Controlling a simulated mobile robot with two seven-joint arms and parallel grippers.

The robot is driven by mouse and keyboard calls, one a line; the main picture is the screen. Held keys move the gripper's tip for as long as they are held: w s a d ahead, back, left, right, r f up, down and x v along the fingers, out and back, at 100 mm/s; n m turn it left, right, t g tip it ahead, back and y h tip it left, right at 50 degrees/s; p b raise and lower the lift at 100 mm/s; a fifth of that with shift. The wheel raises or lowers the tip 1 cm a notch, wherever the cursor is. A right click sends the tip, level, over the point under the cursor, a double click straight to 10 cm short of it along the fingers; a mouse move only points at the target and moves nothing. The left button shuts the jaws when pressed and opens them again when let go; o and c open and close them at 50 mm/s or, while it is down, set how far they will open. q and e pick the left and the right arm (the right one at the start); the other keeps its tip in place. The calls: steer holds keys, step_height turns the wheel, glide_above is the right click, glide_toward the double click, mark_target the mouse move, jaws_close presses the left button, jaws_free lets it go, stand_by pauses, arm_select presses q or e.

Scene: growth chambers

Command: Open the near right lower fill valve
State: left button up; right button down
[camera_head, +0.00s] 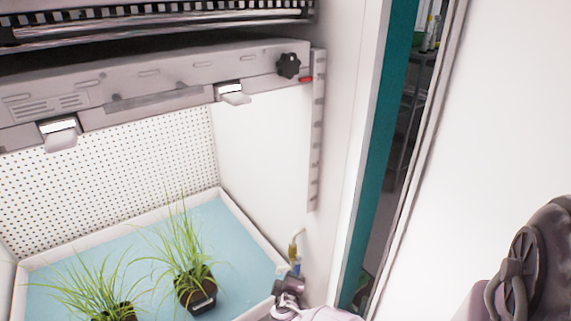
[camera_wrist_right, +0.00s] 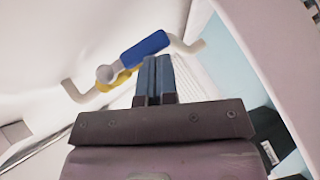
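The lower fill valve shows in the right wrist view as a yellow body (camera_wrist_right: 117,82) on a bent pale pipe, with a blue lever handle (camera_wrist_right: 145,46) running up to the right. In the head view the valve (camera_head: 293,250) is small, at the chamber's right wall beside the tray, partly hidden by my gripper. My right gripper (camera_head: 290,281) is just below it. In the right wrist view its two fingers (camera_wrist_right: 155,72) are together, with their tips at the lower edge of the blue handle. I cannot tell whether they touch it. My left gripper is not in view.
A pale-blue-floored tray (camera_head: 236,234) holds grassy plants in dark pots (camera_head: 195,290). Above is a grey shelf unit (camera_head: 150,85) with a black knob (camera_head: 288,65). The white chamber wall and door frame (camera_head: 350,150) stand close on the right.

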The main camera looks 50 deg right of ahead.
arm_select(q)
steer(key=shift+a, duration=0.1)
arm_select(e)
steer(key=shift+s+d+f, duration=0.1)
steer(key=shift+d+f, duration=0.15)
steer(key=shift+d, duration=0.15)
stand_by(0.5)
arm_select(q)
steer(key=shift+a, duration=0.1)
arm_select(e)
steer(key=shift+a, duration=0.1)
